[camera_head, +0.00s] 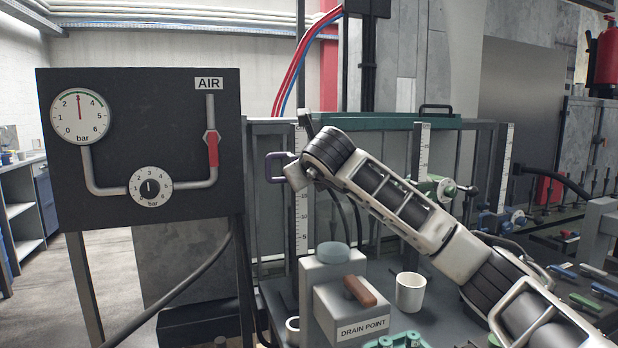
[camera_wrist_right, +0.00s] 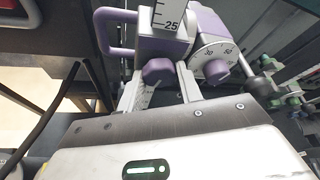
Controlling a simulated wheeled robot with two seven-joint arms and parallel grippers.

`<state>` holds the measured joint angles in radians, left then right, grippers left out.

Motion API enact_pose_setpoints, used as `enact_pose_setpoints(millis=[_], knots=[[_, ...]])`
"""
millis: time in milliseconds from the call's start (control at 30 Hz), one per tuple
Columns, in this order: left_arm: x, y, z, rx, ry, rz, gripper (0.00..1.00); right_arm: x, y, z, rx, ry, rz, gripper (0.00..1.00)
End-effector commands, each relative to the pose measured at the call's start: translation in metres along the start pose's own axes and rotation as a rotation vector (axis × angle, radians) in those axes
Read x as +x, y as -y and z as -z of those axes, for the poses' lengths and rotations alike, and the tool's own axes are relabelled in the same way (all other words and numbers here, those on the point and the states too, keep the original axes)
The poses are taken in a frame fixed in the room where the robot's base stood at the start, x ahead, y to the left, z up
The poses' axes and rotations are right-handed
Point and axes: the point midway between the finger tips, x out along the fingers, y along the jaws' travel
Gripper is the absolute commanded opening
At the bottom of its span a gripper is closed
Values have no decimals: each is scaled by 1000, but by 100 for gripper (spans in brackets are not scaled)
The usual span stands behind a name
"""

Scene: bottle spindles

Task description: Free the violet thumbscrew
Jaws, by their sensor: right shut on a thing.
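In the right wrist view, the violet thumbscrew (camera_wrist_right: 158,71) sits at the front of a grey block (camera_wrist_right: 165,45) with violet parts, which rides on a vertical scale (camera_wrist_right: 170,14). My right gripper (camera_wrist_right: 160,80) has a finger on each side of the thumbscrew and is shut on it. A violet loop handle (camera_wrist_right: 116,33) sticks out to the left of the block. A numbered dial (camera_wrist_right: 212,52) with a violet knob is on the right. In the head view, the handle (camera_head: 274,167) shows left of my right arm's end, which hides most of the block. My left gripper is out of view.
In the head view, a black gauge panel (camera_head: 110,110) with a red valve lever (camera_head: 212,148) stands on the left. A drain point box (camera_head: 350,308) and a white cup (camera_head: 410,292) are below my right arm. Other upright scales (camera_head: 420,150) stand behind it.

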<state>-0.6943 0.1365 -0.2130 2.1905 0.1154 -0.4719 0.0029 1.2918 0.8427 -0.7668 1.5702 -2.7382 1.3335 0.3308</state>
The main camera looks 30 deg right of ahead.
Motion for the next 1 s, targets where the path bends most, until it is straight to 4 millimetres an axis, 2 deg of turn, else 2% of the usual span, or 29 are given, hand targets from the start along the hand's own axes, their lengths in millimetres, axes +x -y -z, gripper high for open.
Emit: enact_pose_setpoints(millis=[400,1000], knots=[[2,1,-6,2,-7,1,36,0,-2,1,-194,0,79,12],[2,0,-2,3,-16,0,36,0,-2,0,-228,1,93,13]])
